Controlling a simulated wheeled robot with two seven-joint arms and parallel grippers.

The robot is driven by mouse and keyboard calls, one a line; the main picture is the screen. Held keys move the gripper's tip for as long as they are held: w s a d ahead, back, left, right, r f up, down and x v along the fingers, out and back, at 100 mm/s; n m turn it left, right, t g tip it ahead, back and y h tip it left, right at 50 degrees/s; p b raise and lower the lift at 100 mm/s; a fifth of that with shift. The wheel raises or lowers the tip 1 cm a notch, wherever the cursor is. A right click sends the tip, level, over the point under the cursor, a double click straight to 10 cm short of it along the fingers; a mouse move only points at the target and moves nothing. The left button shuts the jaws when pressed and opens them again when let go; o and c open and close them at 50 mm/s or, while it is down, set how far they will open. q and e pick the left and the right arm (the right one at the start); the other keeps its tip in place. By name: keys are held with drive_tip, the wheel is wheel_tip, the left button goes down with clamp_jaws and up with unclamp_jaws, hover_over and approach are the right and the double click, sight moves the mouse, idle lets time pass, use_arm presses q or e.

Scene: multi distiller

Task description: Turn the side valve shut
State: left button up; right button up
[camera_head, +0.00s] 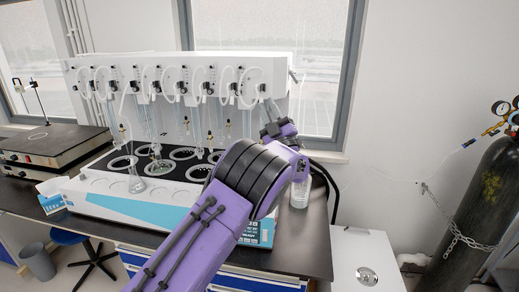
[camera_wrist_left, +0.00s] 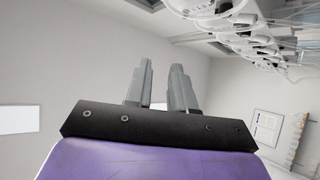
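The multi distiller has a long white head unit (camera_head: 180,72) with a row of black knobs and looped clear tubes. Its white and teal base (camera_head: 150,208) stands on the bench. My purple left arm crosses in front of its right part. My left gripper (camera_head: 272,118) is beside and below the right end of the head unit. In the left wrist view its two grey fingers (camera_wrist_left: 160,85) stand apart with nothing between them. The distiller's underside with fittings and tubes (camera_wrist_left: 240,25) shows at the top right there. I cannot clearly make out the side valve. My right gripper is not in view.
Glass flasks (camera_head: 136,180) stand among the heating rings. A dark gas cylinder (camera_head: 480,215) is chained at the right wall. The air right of the distiller is free.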

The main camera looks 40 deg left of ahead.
use_arm(q)
wheel_tip(320, 180, down, 12)
drive_tip(key=w+m+t+h, duration=0.1)
drive_tip(key=m+t+h, duration=0.4)
drive_tip(key=m+h, duration=0.1)
drive_tip(key=shift+w+d+r+m+t+b, duration=0.2)
drive_tip(key=shift+m+t+b, duration=0.2)
drive_tip(key=shift+m, duration=0.2)
drive_tip(key=shift+f, duration=0.1)
